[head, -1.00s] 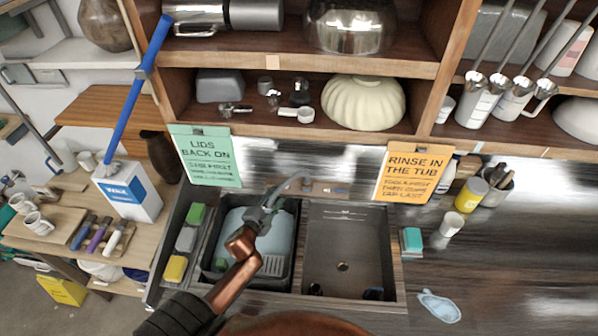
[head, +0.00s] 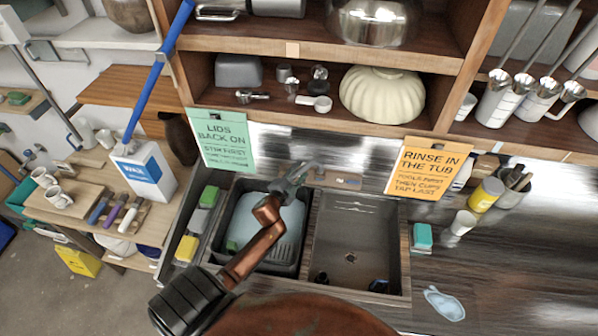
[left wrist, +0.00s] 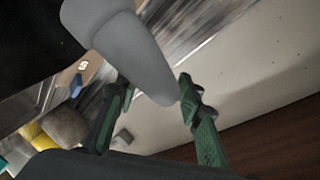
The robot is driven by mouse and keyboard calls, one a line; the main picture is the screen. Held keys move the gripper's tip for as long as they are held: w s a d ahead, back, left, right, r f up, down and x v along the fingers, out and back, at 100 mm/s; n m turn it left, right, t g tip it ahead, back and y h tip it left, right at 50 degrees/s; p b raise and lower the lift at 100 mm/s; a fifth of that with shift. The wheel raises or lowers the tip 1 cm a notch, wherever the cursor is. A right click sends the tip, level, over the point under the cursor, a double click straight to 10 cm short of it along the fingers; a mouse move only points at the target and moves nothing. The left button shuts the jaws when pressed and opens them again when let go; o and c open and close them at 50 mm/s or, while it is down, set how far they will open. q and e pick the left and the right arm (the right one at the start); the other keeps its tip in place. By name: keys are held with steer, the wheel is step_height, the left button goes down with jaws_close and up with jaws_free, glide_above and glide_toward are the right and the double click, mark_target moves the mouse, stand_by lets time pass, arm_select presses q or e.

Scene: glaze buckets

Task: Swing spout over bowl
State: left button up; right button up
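The sink has two bowls. The left bowl holds a black tub (head: 238,258) with pale bluish liquid, and the right bowl (head: 352,225) is bare grey with a drain. My left gripper (head: 297,172) is at the back of the sink, near the divider between the bowls, and hides most of the tap. In the left wrist view a smooth grey tapered piece, seemingly the spout (left wrist: 125,45), reaches between the spread green fingers of my left gripper (left wrist: 158,100). Its tip is close to the right finger; I cannot tell whether they touch. My right gripper is out of view.
A green sign (head: 222,140) and an orange sign (head: 428,168) hang behind the sink. Sponges (head: 197,222) line its left side, and a teal sponge (head: 422,236) lies on its right. A yellow can (head: 486,194) and cups stand farther right. The front right counter is mostly clear.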

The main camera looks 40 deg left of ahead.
arm_select(q)
jaws_close()
stand_by(0.3)
